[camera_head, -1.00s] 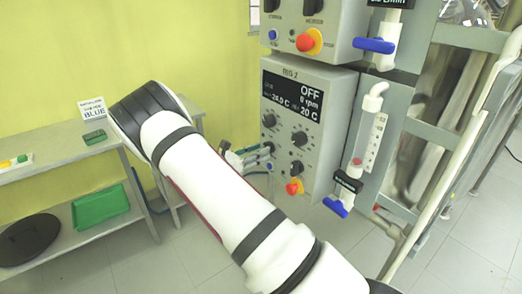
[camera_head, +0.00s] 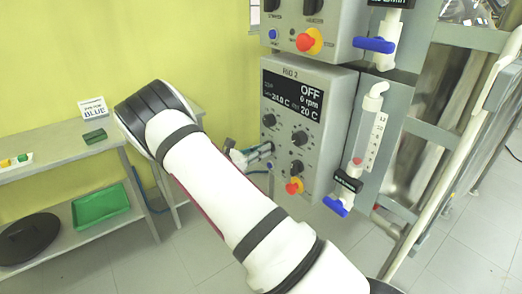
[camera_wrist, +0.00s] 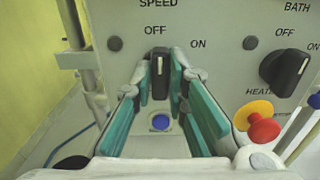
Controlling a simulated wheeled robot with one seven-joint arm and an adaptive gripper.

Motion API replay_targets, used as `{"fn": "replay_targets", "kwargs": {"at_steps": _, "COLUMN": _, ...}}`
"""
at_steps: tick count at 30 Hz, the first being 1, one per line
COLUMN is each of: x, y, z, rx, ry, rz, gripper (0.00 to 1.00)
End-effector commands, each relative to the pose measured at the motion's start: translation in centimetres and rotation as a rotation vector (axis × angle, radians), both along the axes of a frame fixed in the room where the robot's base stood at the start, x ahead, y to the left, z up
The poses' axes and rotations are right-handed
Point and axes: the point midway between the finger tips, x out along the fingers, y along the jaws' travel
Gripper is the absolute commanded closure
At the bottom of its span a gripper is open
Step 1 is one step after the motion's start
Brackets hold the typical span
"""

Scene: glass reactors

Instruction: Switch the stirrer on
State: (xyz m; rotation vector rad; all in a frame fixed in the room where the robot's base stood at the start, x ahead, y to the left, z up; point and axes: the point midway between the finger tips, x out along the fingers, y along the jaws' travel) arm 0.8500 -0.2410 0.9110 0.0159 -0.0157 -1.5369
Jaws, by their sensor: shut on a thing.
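The stirrer knob (camera_wrist: 160,72) is black with a white mark, on the grey front panel below the word SPEED. It stands upright, its mark towards OFF; ON is up to its right. My gripper (camera_wrist: 161,80) has its teal-padded fingers on either side of this knob and is shut on it. In the head view my gripper (camera_head: 250,156) is at the left edge of the RIG 2 control box (camera_head: 310,78), partly hidden by my arm. The box's display (camera_head: 292,95) reads OFF and 0 rpm.
A blue button (camera_wrist: 160,122) lies below the knob. A second black knob (camera_wrist: 285,68) and a red emergency button (camera_wrist: 262,128) on yellow are to the right. A flow tube with a blue valve (camera_head: 337,207) hangs beside the box. A shelf (camera_head: 70,160) stands left.

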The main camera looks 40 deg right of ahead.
Motion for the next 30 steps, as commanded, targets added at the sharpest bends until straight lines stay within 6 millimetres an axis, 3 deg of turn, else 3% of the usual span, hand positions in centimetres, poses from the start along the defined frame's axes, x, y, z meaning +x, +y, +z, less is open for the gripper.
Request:
{"fn": "replay_targets", "kwargs": {"at_steps": 8, "x": -0.04, "y": 0.10, "z": -0.03, "rx": 0.005, "ry": -0.133, "rz": 0.002, "gripper": 1.00}}
{"fn": "replay_targets", "kwargs": {"at_steps": 30, "x": -0.35, "y": 0.13, "z": -0.17, "rx": 0.027, "ry": -0.794, "rz": 0.002, "gripper": 1.00}}
